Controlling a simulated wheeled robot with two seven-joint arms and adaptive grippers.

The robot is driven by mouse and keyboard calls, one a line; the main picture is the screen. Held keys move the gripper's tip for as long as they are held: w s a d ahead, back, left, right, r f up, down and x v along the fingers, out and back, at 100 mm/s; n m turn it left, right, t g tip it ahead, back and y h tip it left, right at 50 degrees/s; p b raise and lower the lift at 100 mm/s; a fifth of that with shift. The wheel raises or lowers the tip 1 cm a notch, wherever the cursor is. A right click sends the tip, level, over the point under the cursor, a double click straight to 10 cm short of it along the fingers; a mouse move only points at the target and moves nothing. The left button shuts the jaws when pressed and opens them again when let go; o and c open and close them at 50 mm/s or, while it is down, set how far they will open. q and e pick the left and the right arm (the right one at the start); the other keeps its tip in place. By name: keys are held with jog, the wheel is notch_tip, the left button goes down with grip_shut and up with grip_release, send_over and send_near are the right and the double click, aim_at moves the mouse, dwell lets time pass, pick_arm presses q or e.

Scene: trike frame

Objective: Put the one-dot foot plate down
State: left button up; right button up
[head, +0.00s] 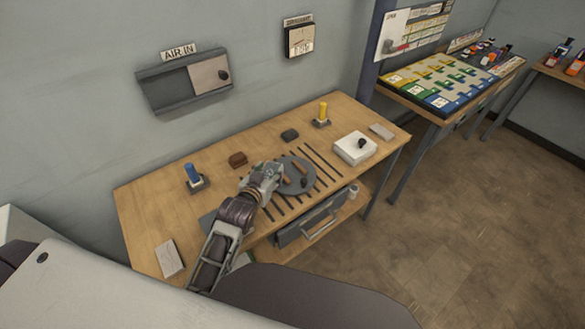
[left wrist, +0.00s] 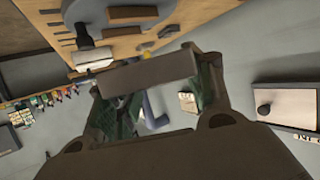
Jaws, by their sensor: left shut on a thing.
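My left gripper (head: 273,170) is over the wooden workbench (head: 150,210), at the left side of a round grey disc (head: 299,178). In the left wrist view my left gripper (left wrist: 150,85) is shut on a flat grey-brown plate (left wrist: 150,70), which spans the space between its fingers. I take this to be the foot plate; no dot is visible on it. In the head view the gripper mostly hides the plate, and I cannot tell whether it touches anything below. My right gripper is not in view.
The disc lies over dark slots in the bench and carries small brown and dark pieces. A blue post (head: 191,174), a brown block (head: 238,159), a yellow post (head: 322,113), a white box (head: 355,149) and a pale plate (head: 169,258) stand around. The bench's left part is mostly clear.

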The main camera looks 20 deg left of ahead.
pick_arm(q)
jog(key=w+r+m+h, duration=0.2)
jog(key=w+r+h, duration=0.1)
jog(key=w+r, duration=1)
jog(key=s+d+f+m+g+h, duration=0.2)
jog(key=d+f+m+h, duration=0.2)
jog(key=f, duration=0.6)
jog(key=shift+s+m+g+h, duration=0.2)
jog(key=shift+m+g+h, duration=0.1)
jog(key=shift+m+h, duration=0.45)
jog(key=shift+d+f, duration=0.1)
jog(key=shift+d, duration=0.05)
jog(key=shift+f, duration=2.5)
